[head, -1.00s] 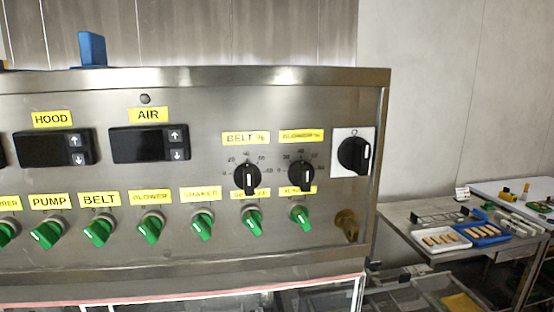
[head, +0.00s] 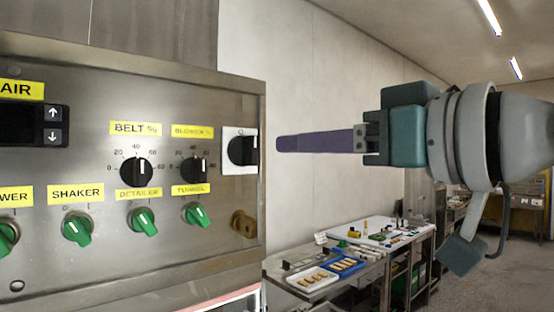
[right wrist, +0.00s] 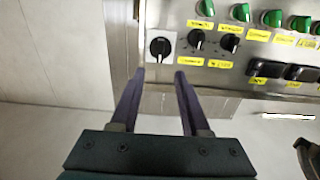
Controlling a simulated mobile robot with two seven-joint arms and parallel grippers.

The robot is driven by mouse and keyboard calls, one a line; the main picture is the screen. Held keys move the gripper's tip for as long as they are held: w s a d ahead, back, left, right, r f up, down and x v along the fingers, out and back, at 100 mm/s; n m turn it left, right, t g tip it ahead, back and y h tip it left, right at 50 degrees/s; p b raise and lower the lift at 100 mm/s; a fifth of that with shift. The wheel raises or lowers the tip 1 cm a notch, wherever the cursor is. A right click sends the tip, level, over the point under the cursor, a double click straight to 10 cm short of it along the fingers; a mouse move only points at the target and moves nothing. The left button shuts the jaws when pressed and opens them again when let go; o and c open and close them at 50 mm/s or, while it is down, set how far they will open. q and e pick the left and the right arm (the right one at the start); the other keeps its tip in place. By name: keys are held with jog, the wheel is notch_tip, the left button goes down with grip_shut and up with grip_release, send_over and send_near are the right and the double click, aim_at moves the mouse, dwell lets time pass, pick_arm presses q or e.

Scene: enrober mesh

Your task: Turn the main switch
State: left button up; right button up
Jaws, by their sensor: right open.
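The main switch (head: 240,150) is a black rotary knob on a white square plate at the right end of the steel control panel. Its white mark stands upright. It also shows in the right wrist view (right wrist: 160,47), just beyond and between the fingertips. My right gripper (head: 285,143) comes in from the right, with its long dark fingers pointing left at the switch. In the right wrist view the two fingers (right wrist: 160,75) are apart with nothing between them. The tips appear short of the knob, not touching it. My left gripper is not in view.
The BELT % dial (head: 136,170) and the blower dial (head: 194,170) sit left of the switch. Several green selectors, one labelled SHAKER (head: 77,228), run below. A brass fitting (head: 243,223) sticks out under the switch. A side table (head: 280,272) with trays stands behind right.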

aim_at(256, 147)
jog(key=p+x, duration=0.3)
jog(key=x, duration=0.4)
jog(key=shift+w+a+r+p, duration=0.15)
jog(key=shift+w+a+p, duration=0.15)
jog(key=shift+p, duration=0.1)
jog(key=shift+x, duration=0.85)
jog(key=shift+c, duration=0.3)
jog(key=c, duration=0.6)
jog(key=shift+d, duration=0.1)
grip_shut()
